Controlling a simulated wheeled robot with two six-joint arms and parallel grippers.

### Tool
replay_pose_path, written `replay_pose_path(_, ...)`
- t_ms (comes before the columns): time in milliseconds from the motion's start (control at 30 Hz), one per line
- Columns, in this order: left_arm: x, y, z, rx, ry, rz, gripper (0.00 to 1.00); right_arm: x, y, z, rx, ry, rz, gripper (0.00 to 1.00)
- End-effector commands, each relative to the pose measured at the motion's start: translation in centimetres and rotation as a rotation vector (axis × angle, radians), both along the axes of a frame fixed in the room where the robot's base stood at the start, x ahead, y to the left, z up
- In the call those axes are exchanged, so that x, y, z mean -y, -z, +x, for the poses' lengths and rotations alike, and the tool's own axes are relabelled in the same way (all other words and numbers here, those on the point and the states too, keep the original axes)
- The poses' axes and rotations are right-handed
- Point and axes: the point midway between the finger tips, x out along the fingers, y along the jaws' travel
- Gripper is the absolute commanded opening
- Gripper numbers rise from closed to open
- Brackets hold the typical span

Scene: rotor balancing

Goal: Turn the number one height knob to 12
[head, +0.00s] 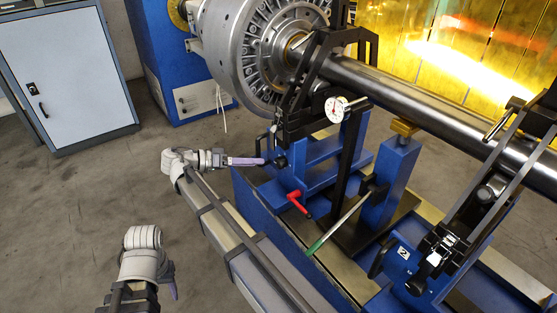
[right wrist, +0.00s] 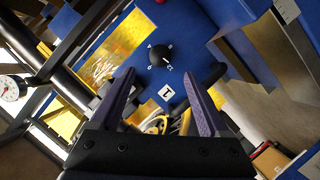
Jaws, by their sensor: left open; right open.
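The number one height knob (right wrist: 162,54) is a round black knob on a blue face in the right wrist view. Small white marks surround it, too small to read surely, and a white plate with a "1" (right wrist: 167,91) sits below it. In the head view a dark knob (head: 281,161) shows just beyond my right gripper (head: 262,161). The right gripper's purple fingers (right wrist: 158,76) are open, pointing at the knob, with nothing between them. My left gripper (head: 173,289) hangs low at the left, away from the machine; its fingers are partly hidden.
A red handle (head: 299,203) and a green-ended rod (head: 329,230) are right of the right gripper. A dial gauge (head: 336,108) stands above. A long steel shaft (head: 405,95) crosses the stand. The floor (head: 80,210) at left is clear.

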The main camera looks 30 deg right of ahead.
Motion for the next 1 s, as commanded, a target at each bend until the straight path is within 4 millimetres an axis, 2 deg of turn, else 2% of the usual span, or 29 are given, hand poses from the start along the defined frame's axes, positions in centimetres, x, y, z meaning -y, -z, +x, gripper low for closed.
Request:
replay_pose_path(133,0.0,0.5,0.0,0.000,0.000,0.000,0.50,1.0,0.5,-0.3,-0.001,0.000,0.000,0.79)
replay_pose_path(400,0.0,1.7,0.0,0.000,0.000,0.000,0.50,4.8,1.7,-1.1,-0.002,-0.001,0.000,0.79)
replay_pose_path(600,0.0,2.2,0.0,0.000,0.000,0.000,0.50,6.8,2.2,-1.3,-0.001,-0.002,0.000,0.79)
replay_pose_path(1000,0.0,2.3,0.0,0.000,0.000,0.000,0.50,7.4,2.3,-1.4,-0.002,-0.004,0.000,0.79)
